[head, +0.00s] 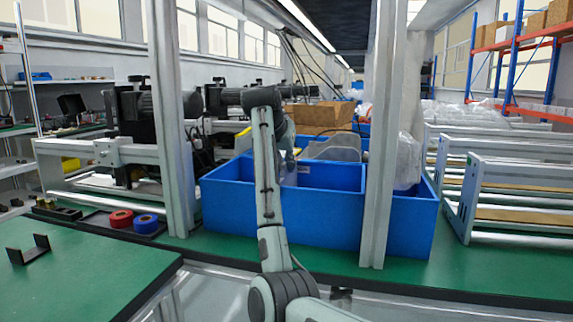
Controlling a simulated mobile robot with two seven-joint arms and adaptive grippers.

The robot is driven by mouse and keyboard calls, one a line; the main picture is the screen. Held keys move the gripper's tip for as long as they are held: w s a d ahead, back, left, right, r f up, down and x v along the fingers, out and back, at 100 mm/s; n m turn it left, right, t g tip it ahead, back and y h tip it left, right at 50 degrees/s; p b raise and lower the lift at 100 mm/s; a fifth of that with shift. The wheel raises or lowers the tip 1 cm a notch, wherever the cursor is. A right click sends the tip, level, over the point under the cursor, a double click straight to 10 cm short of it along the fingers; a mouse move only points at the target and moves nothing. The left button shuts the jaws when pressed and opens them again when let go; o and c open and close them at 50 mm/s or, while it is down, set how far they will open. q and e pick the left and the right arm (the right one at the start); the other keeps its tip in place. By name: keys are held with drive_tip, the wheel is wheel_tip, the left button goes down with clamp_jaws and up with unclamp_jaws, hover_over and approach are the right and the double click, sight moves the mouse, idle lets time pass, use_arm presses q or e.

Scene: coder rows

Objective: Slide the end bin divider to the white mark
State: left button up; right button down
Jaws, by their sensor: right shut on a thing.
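A large blue bin (225,210) stands on the green bench, partly behind a grey post. A blue bin divider (332,176) shows inside it, to the right of my right arm. My right arm rises from the bottom middle and bends over the bin's front wall. My right gripper (289,168) is down inside the bin, shut on the divider; my arm hides much of the fingers and the contact. I cannot make out the white mark clearly. My left gripper is not in view.
Grey posts (380,140) stand before the bin. A cardboard box (320,115) and a bagged item (408,160) are behind or in it. Red tape (121,218) and blue tape (145,223) lie left. A metal rack (515,195) stands right. The left green tabletop (90,275) is mostly clear.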

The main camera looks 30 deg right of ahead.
drive_tip(key=w+a, duration=0.4)
drive_tip(key=w, duration=0.1)
drive_tip(key=shift+w+a, duration=0.2)
drive_tip(key=shift+a, duration=0.15)
drive_tip(key=shift+r, duration=0.1)
drive_tip(key=c, duration=1.6)
unclamp_jaws()
drive_tip(key=shift+w+a, duration=0.1)
drive_tip(key=v, duration=1.2)
